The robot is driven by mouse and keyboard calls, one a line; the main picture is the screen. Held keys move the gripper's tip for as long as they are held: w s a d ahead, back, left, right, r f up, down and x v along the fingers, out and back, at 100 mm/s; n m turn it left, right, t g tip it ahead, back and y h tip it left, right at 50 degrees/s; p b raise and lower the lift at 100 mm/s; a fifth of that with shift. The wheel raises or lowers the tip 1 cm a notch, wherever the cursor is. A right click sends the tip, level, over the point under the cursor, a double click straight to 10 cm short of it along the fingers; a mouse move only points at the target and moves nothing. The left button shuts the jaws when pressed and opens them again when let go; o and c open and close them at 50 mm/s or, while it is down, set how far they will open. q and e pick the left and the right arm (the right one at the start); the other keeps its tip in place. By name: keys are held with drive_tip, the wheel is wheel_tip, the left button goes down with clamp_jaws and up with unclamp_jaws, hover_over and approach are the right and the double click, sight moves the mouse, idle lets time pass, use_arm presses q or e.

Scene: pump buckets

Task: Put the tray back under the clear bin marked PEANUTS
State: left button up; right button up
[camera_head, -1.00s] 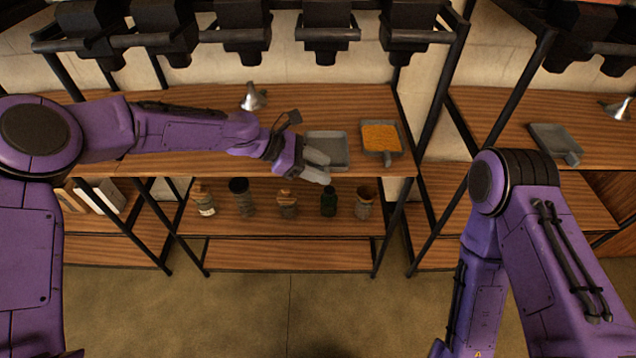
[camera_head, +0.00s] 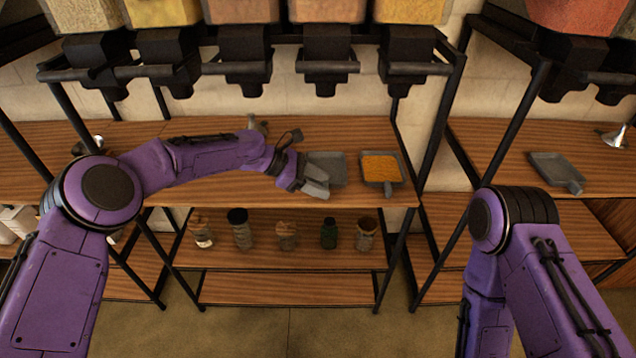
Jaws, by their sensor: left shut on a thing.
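A grey empty tray (camera_head: 329,166) rests on or just over the wooden shelf, under the row of black dispensers. My left gripper (camera_head: 316,186) is shut on this tray at its near left side, and the fingers hide the part they hold. Clear bins with differently coloured contents show along the top edge; one bin (camera_head: 328,11) is roughly above the tray. No PEANUTS label is readable in view. My right arm shows at the right, but its gripper is out of view.
Another grey tray (camera_head: 381,167) full of orange bits sits just right of the held tray. Several jars (camera_head: 329,233) stand on the lower shelf. Black posts (camera_head: 436,125) bound the rack. An empty tray (camera_head: 556,171) lies on the right rack.

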use_arm(q)
drive_tip(key=shift+f, duration=0.1)
drive_tip(key=o, duration=1.3)
drive_tip(key=shift+o, duration=0.2)
